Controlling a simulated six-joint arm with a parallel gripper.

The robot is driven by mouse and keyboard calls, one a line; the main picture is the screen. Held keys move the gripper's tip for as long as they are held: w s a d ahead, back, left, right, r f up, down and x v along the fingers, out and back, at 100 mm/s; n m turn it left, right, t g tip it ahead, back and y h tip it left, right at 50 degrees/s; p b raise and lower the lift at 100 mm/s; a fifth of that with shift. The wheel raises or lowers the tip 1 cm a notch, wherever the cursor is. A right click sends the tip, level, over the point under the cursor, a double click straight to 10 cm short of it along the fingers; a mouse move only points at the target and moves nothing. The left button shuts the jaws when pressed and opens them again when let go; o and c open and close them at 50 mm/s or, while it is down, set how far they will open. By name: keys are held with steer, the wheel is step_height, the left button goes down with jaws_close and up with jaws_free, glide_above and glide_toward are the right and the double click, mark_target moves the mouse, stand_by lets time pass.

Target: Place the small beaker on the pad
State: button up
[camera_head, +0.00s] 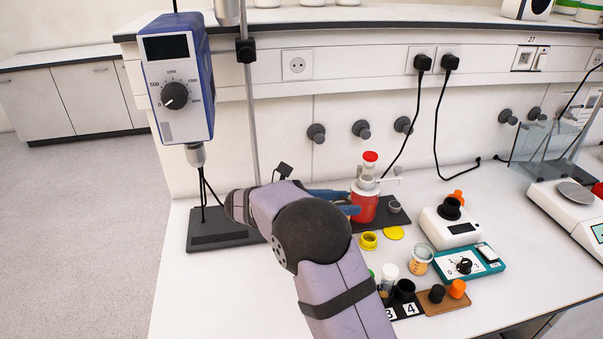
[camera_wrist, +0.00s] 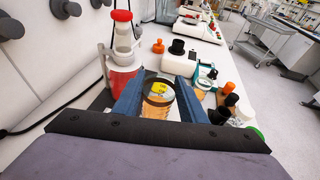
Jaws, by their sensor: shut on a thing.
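My gripper (camera_wrist: 158,88) is shut on the small beaker (camera_wrist: 158,104), a round glass-like vessel between the two blue fingers in the wrist view. Yellow and brownish tones show in or through it. In the head view my gripper (camera_head: 342,202) is by the red dispenser bottle, and the arm and fingers hide the held beaker. A dark pad (camera_head: 398,220) lies under and beside the dispenser bottle. I cannot tell whether the beaker touches the table or pad.
The red-capped dispenser bottle (camera_head: 365,203) stands close by; it also shows left of the fingers in the wrist view (camera_wrist: 122,78).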

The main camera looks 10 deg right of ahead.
steer(key=shift+f+b, duration=0.2)
steer(key=shift+b, duration=0.65)
steer(key=shift+r+b, duration=0.25)
steer(key=shift+b, duration=0.15)
steer(key=shift+f+p, duration=0.9)
steer(key=shift+f, duration=4.05)
steer(key=shift+f, duration=0.15)
steer(key=o, duration=1.2)
steer(key=shift+c, duration=0.2)
